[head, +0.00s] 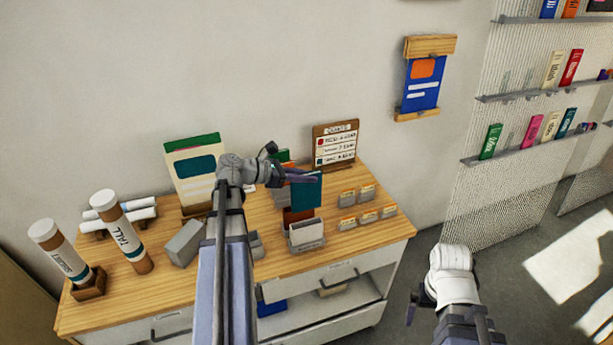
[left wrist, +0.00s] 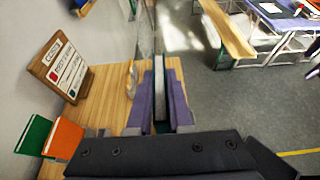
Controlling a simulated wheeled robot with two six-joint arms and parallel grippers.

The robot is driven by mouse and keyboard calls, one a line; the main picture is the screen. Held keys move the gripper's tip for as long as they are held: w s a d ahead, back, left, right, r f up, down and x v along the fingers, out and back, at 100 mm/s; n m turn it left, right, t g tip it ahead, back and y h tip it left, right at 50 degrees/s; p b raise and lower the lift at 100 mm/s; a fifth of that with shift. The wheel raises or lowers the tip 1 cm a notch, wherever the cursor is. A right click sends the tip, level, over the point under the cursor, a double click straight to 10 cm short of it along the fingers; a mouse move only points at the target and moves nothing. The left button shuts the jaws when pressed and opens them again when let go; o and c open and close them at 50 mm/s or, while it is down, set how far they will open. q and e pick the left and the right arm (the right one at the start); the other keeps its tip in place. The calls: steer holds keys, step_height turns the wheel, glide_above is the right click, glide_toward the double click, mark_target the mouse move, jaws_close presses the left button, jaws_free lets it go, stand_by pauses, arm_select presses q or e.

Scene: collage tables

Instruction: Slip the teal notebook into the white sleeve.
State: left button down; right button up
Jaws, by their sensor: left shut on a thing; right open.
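The teal notebook (head: 307,195) is upright in my left gripper (head: 300,177), shut on its upper part. In the left wrist view the notebook (left wrist: 159,90) shows edge-on between the purple fingers (left wrist: 161,108). The white sleeve (head: 306,233) stands near the front of the wooden cabinet top, below the notebook in the head view. The notebook's lower edge appears above the sleeve's opening; I cannot tell whether it is exactly over it. My right gripper (head: 413,304) is open and empty, off the cabinet's right side.
The wooden cabinet top (head: 285,264) also carries a sign board (head: 335,143), small card holders (head: 358,207), a grey block (head: 184,243) and tall tubes (head: 122,232). A reddish-brown piece (head: 297,215) is just behind the sleeve. Green (left wrist: 33,134) and orange (left wrist: 65,138) books stand nearby.

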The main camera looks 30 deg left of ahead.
arm_select(q)
steer(key=b, duration=0.6)
glide_above(314, 206)
steer(key=s+a, duration=0.1)
steer(key=a, duration=0.1)
steer(key=shift+f, duration=3.3)
steer(key=shift+f+b, duration=2.65)
steer(key=shift+f, duration=0.15)
step_height(314, 206, down, 6)
steer(key=b, duration=0.5)
steer(key=shift+r+b, duration=0.2)
steer(key=shift+b, duration=0.2)
steer(key=shift+s, duration=0.1)
steer(key=c, duration=0.8)
jaws_free()
